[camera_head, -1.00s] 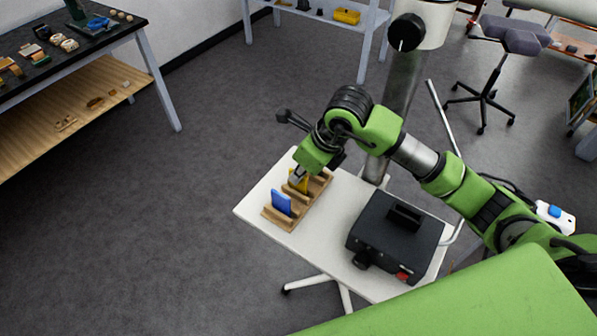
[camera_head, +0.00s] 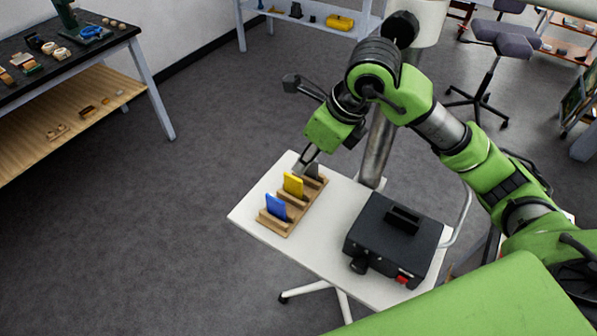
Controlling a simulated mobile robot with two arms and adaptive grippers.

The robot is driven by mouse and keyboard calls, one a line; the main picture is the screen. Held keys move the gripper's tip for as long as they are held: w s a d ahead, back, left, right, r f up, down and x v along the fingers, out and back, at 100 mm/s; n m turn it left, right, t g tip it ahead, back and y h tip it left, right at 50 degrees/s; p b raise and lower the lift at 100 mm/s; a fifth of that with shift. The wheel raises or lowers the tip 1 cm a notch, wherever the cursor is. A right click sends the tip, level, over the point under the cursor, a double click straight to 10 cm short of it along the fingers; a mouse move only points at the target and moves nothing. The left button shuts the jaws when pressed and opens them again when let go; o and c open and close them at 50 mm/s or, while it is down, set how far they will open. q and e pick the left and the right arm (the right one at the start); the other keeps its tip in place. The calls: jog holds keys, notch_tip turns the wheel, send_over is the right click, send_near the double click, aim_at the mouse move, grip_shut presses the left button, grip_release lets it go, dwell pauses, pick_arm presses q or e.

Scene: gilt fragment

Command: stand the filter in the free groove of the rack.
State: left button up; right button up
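A wooden rack (camera_head: 283,228) with grooves stands on the white table, to the left of the black box. A blue filter (camera_head: 275,206) stands in its near end and a yellow filter (camera_head: 293,184) stands in the middle. A small dark grey plate (camera_head: 314,170) shows at the far end, partly hidden by my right gripper; whether it is seated in a groove cannot be told. My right gripper (camera_head: 307,164) points down at that far end, close to the grey plate. Its fingers are too small to tell whether they grip it. My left gripper is out of view.
A black box (camera_head: 394,238) with a red part stands on the right of the white table (camera_head: 321,239). A dark workbench (camera_head: 70,62) with small items is at the upper left. The floor between bench and table is clear.

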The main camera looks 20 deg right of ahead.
jog(key=shift+v, duration=1.45)
